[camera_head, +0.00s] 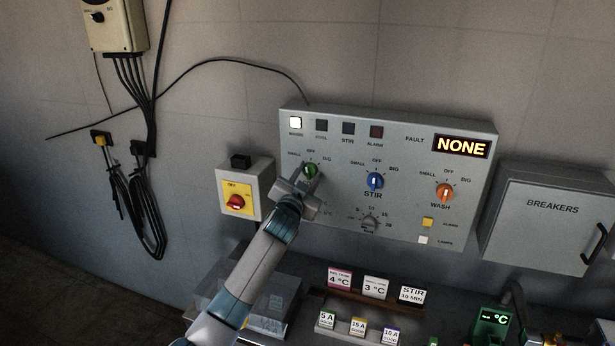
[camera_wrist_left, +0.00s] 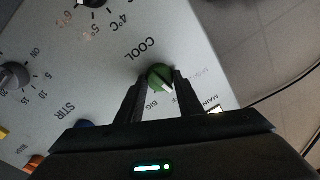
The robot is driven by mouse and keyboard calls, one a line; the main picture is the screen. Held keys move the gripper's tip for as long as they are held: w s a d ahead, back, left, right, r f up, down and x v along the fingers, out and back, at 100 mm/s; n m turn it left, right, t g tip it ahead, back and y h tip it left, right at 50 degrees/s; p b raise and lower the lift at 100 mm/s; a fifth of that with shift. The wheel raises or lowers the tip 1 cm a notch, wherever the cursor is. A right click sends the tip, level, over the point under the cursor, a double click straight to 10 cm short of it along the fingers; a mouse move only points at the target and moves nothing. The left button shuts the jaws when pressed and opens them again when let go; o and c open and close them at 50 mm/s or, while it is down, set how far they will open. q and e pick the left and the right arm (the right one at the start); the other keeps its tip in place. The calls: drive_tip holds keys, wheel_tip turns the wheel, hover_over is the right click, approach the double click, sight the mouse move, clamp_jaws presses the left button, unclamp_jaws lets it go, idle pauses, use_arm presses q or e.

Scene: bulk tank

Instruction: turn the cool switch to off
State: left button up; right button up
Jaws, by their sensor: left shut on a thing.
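The green cool switch (camera_head: 310,170) is at the upper left of the grey control panel. My left gripper (camera_head: 304,182) is shut on the knob, with one dark finger on each side in the left wrist view (camera_wrist_left: 161,82). My right gripper is not in view.
The blue STIR switch (camera_head: 375,181) and orange WASH switch (camera_head: 445,192) are to the right on the same panel. A red switch on a yellow plate (camera_head: 236,202) is left of my arm. The breakers box (camera_head: 545,222) is at the right. Small signs (camera_head: 340,279) stand below.

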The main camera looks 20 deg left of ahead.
use_arm(q)
drive_tip(key=shift+m, duration=1.1)
drive_tip(key=o, duration=1.1)
drive_tip(key=shift+c, duration=0.2)
drive_tip(key=shift+s, duration=0.1)
